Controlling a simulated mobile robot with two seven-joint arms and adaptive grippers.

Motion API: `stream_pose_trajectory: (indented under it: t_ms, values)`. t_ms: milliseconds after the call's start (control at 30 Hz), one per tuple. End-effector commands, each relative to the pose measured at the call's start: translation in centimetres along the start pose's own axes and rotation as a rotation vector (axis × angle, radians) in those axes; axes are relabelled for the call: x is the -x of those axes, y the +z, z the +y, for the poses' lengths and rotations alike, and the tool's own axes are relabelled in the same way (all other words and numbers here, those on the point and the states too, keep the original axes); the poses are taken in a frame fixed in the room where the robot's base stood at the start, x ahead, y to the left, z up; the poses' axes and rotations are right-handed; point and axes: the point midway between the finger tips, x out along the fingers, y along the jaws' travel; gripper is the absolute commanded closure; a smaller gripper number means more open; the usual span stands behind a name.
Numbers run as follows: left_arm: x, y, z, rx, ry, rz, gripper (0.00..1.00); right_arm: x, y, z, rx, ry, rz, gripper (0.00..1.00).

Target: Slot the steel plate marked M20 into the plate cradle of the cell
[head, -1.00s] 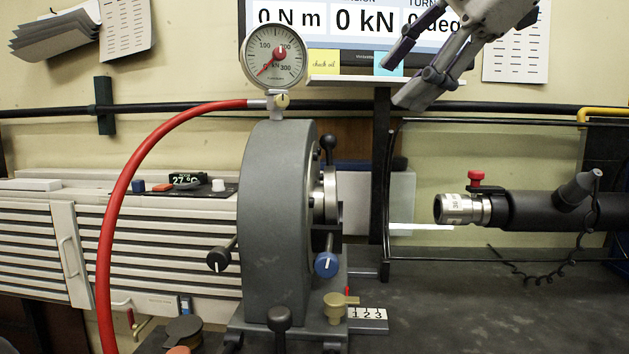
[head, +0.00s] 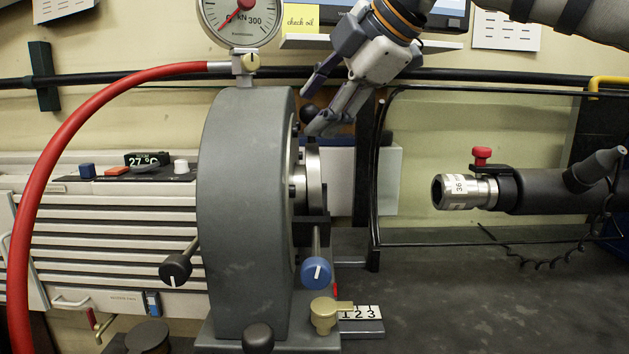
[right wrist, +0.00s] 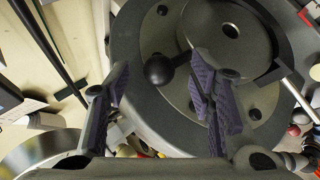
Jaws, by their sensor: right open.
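The cell is the thick grey round housing (head: 245,200) in the head view. A steel disc (head: 314,180) stands upright at its right face, with a dark bracket (head: 312,230) by its lower edge. I cannot tell whether that bracket is the plate cradle. I read no M20 mark on any plate. My right gripper (head: 312,108) is open and empty, above the disc, its fingers either side of a black ball knob (head: 308,113). In the right wrist view the knob (right wrist: 158,70) shows between the open fingers (right wrist: 158,88), apart from them. My left gripper is out of view.
A red hose (head: 65,125) arches to the gauge (head: 240,15) on top of the cell. A blue knob (head: 316,271) and a brass valve (head: 324,315) sit low at the cell. A black tool (head: 530,190) points in from the right.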

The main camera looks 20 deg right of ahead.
Motion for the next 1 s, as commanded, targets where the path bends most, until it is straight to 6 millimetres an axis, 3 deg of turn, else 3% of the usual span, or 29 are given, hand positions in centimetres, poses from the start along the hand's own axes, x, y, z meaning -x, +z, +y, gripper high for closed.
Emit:
stream_pose_trajectory:
  t_ms: [200, 400, 433, 1000]
  values:
    - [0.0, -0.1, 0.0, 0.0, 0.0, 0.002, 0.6, -0.1, 0.0, 0.1, 0.0, 0.002, 0.0, 0.51]
    - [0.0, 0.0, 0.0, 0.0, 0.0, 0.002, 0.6, -0.1, 0.0, 0.0, -0.001, 0.001, 0.0, 0.96]
    - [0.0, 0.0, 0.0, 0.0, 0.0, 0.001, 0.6, -0.1, 0.0, 0.0, -0.001, 0.001, 0.0, 1.0]
    - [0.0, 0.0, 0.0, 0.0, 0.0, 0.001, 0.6, 1.0, -0.4, 1.2, 0.0, 0.017, 0.002, 1.0]
